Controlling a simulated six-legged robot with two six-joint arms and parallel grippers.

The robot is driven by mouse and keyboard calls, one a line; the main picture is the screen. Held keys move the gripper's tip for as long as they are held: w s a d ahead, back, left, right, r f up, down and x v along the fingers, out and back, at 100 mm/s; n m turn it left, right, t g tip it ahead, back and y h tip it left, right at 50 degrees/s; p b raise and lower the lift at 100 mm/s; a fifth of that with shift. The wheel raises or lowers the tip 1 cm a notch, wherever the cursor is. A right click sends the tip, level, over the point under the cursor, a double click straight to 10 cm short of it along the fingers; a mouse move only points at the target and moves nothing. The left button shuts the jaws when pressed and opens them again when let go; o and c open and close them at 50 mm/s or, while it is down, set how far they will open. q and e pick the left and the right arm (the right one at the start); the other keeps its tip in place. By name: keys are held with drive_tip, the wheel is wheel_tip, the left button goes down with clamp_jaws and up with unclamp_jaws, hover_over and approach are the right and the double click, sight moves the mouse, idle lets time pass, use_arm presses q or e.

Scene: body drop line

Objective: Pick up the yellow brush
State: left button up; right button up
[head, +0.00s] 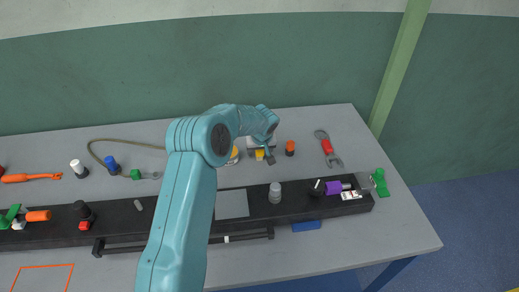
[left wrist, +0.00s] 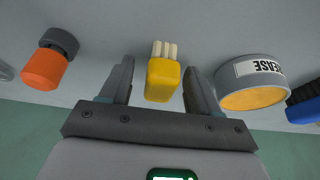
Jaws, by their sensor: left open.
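The yellow brush (left wrist: 162,78) lies on the table between the two fingers of my left gripper (left wrist: 158,85) in the left wrist view. It has a yellow block and pale bristles. The gripper is open, with a gap on each side of the brush. In the head view, the brush (head: 259,155) shows as a small yellow patch beside my left gripper (head: 261,156), partly hidden by it. My right gripper is not in view.
A grease tin (left wrist: 252,82) stands close right of the fingers in the left wrist view. A red-handled wrench (head: 328,148) lies farther right in the head view. A dark rail (head: 335,206) with several items runs along the front.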

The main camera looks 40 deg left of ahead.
use_arm(q)
drive_tip(key=shift+s, duration=0.1)
drive_tip(key=c, duration=1)
drive_tip(key=shift+c, duration=0.2)
drive_tip(key=shift+r, duration=0.5)
wheel_tip(320, 180, up, 19)
drive_tip(key=shift+b, duration=0.4)
drive_tip(key=shift+o, duration=0.5)
